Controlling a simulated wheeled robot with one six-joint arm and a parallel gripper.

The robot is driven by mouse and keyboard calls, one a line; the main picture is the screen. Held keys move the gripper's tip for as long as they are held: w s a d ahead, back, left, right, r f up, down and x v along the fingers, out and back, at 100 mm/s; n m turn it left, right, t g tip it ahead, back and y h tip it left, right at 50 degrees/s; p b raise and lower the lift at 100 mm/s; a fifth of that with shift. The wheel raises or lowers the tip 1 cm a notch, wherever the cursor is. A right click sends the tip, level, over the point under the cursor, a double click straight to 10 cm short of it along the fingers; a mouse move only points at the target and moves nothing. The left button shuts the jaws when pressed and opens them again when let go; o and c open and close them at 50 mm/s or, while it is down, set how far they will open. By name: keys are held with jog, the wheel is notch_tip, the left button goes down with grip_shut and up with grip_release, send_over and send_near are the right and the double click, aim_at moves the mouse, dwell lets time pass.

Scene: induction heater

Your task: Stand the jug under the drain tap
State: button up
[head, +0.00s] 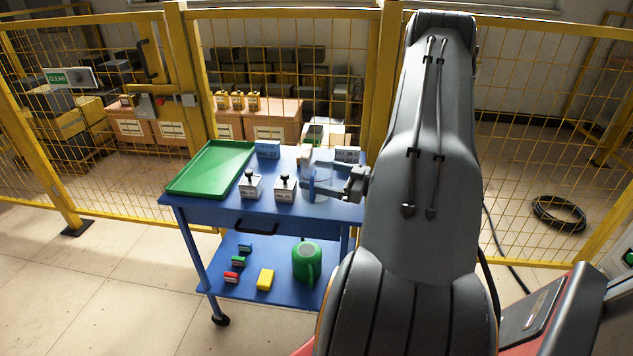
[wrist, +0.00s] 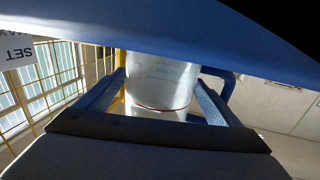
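The jug (wrist: 160,85) is a clear, pale cylinder with a red line round it and a blue handle (wrist: 228,88). In the head view the jug (head: 321,184) is at the right end of the blue trolley's top, with the handle on its left. My gripper (wrist: 160,98) has one finger on each side of the jug, close to its wall. Whether the fingers press on it cannot be told. In the head view my gripper (head: 332,186) reaches in from the right. My arm hides part of that area. I cannot make out a drain tap.
The blue trolley (head: 225,210) carries a green tray (head: 210,168), several small labelled blocks and two knobbed boxes (head: 285,189) beside the jug. A green can (head: 307,262) and small coloured blocks are on its lower shelf. Yellow mesh fencing (head: 290,75) stands behind. Floor at left is clear.

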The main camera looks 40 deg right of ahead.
jog(key=c, duration=0.9)
jog(key=shift+r, duration=0.1)
jog(key=shift+c, duration=0.2)
